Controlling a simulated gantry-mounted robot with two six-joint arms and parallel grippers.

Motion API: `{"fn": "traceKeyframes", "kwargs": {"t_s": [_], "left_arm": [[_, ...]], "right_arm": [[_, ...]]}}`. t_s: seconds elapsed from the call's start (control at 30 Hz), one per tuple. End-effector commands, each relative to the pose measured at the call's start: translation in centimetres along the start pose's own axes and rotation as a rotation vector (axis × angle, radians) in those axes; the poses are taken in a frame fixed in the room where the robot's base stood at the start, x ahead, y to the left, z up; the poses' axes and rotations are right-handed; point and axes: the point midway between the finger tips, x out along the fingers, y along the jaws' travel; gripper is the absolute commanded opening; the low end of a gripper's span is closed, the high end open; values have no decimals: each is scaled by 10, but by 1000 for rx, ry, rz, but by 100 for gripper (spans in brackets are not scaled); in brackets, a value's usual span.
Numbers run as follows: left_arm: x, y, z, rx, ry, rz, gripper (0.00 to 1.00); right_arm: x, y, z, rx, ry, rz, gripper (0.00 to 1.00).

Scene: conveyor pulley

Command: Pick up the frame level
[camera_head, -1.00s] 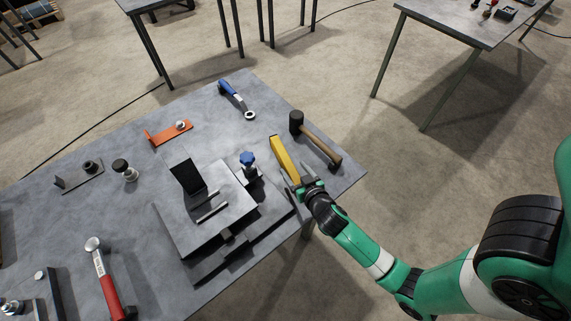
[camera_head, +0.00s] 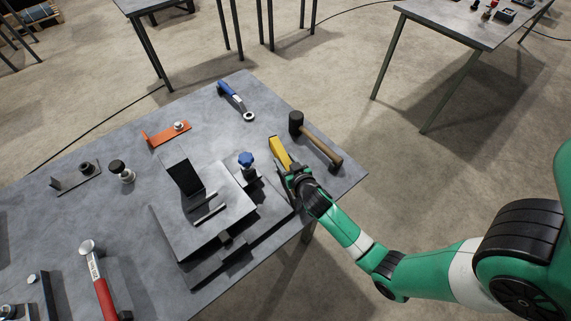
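The frame level (camera_head: 279,153) is a yellow bar at the right part of the grey table, lying between the blue-knobbed fixture and the black mallet. My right gripper (camera_head: 291,176) is at the near end of the level and hides that end. Its fingers appear to be on either side of the bar, but whether they are closed on it cannot be made out. The level still seems to lie at the table top. My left gripper is not in view.
A mallet (camera_head: 316,140) lies just right of the level. A blue-knobbed fixture (camera_head: 247,166) and a raised metal plate (camera_head: 215,228) stand to the left. A blue-handled wrench (camera_head: 235,99) lies behind. The table's right edge (camera_head: 349,187) is close to my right arm.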

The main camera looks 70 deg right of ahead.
Motion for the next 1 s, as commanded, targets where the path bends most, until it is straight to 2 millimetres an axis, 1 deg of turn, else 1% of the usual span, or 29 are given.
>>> {"fn": "traceKeyframes", "kwargs": {"t_s": [0.03, 0.17, 0.2, 0.27, 0.3, 0.77, 0.87, 1.0], "left_arm": [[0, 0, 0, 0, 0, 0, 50], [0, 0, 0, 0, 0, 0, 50], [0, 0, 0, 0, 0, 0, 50], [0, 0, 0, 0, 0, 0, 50], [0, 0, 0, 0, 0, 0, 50], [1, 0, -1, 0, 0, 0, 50], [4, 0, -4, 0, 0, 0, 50], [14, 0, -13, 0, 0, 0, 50]], "right_arm": [[0, 0, 0, 0, 0, 0, 43], [0, 0, 0, 0, 0, 0, 19], [0, 0, 0, 0, 0, 0, 12], [0, 0, 0, 0, 0, 0, 1], [0, 0, 0, 0, 0, 0, 0], [-1, 0, -3, 0, 2, 0, 0], [-4, 0, -10, 0, 2, 0, 0], [-12, 0, -30, 1, 4, 0, 0]]}}
